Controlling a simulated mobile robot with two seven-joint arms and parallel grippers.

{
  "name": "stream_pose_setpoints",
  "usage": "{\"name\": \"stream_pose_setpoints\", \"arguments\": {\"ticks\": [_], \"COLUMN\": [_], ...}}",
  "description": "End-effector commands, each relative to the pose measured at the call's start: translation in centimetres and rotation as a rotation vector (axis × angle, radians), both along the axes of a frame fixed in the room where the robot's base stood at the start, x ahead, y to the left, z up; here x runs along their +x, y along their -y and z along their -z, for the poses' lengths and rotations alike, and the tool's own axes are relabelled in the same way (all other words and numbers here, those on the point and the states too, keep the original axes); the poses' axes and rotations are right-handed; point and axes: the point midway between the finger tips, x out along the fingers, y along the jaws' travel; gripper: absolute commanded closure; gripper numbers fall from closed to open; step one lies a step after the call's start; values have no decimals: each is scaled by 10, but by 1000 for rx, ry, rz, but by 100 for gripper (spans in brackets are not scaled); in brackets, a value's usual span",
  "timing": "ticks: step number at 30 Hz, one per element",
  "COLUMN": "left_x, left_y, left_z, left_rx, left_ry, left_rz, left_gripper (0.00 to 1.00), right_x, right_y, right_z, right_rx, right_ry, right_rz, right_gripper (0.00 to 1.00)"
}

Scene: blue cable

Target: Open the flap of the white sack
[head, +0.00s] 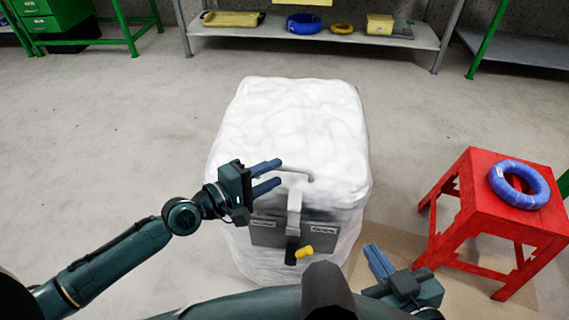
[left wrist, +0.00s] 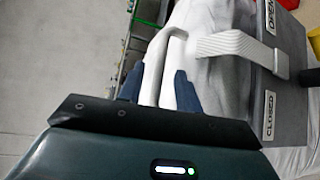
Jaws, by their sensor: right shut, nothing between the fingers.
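The white sack (head: 295,120) stands upright on the floor in the middle of the head view, its top covered. A thin grey handle (head: 298,171) sticks out at its front edge, above a grey strap (head: 294,212) and a grey panel (head: 268,235). The panel carries OPEN and CLOSED labels in the left wrist view (left wrist: 290,105). My right gripper (head: 378,262) is shut and empty, low right of the sack.
A red stool (head: 490,215) with a blue cable coil (head: 519,184) on it stands at the right. A shelf (head: 310,36) with coils and boxes is at the back. The floor left of the sack is clear.

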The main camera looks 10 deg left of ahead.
Motion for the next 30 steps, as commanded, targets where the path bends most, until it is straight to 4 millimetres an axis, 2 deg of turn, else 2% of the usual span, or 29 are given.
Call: {"name": "stream_pose_setpoints", "arguments": {"ticks": [3,7,19,30], "left_x": [14,24,28,28], "left_y": [15,24,28,28], "left_z": [2,5,6,6], "left_rx": [-2,0,2,1], "left_ry": [1,1,1,0], "left_rz": [1,-1,0,0], "left_gripper": [66,66,66,96], "right_x": [0,0,0,0], "right_y": [0,0,0,0], "right_z": [1,1,0,0], "right_rx": [0,0,0,0], "right_ry": [-5,-2,0,0], "right_rz": [0,0,1,1], "right_gripper": [100,100,100,100]}}
